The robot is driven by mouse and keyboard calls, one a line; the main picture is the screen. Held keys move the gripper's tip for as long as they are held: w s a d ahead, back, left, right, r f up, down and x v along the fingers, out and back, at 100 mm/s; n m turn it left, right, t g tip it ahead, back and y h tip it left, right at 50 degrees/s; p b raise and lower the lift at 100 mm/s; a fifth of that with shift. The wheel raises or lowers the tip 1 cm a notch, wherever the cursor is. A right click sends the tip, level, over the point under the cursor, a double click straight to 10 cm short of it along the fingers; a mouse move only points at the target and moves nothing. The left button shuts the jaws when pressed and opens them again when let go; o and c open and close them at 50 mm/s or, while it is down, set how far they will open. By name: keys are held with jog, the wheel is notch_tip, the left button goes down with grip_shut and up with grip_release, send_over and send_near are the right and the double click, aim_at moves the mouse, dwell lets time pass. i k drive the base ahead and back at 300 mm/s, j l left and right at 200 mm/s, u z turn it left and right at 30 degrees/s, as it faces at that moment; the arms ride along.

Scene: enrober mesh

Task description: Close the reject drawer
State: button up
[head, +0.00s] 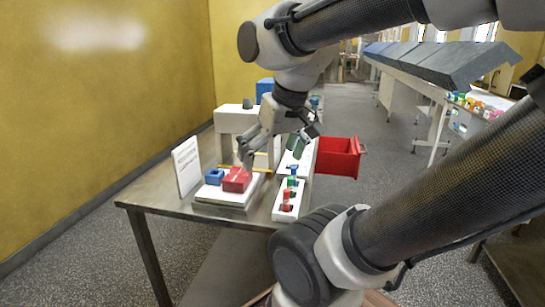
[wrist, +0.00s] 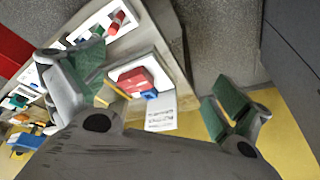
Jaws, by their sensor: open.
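The red reject drawer (head: 338,157) stands open at the right side of the metal table, with a handle (head: 363,149) on its outer end. In the wrist view a red strip, which looks like part of the drawer (wrist: 14,52), shows at the upper left edge. My gripper (head: 272,148) is open and empty, its fingers wide apart over the table, left of the drawer and apart from it. Its green-padded fingers (wrist: 157,90) show in the wrist view. The drawer's inside is mostly hidden.
A white sign (head: 187,166) stands at left. A white tray (head: 278,214) holds coloured pieces. The aisle floor (head: 395,165) right of the drawer is clear.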

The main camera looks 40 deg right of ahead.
aim_at(336, 156)
jog(key=k+l+z, duration=0.1)
jog(key=l+z, duration=0.25)
jog(key=l, duration=1.25)
jog(key=i+l+z, duration=0.1)
jog(key=l+z, duration=0.3)
jog(key=l, duration=1.25)
jog(key=i+j+z, duration=0.15)
jog(key=j, duration=0.2)
jog(key=i+j+z, duration=0.1)
jog(key=j, duration=0.3)
jog(key=i+j+z, duration=0.15)
jog(key=j, duration=0.2)
jog(key=k, duration=0.05)
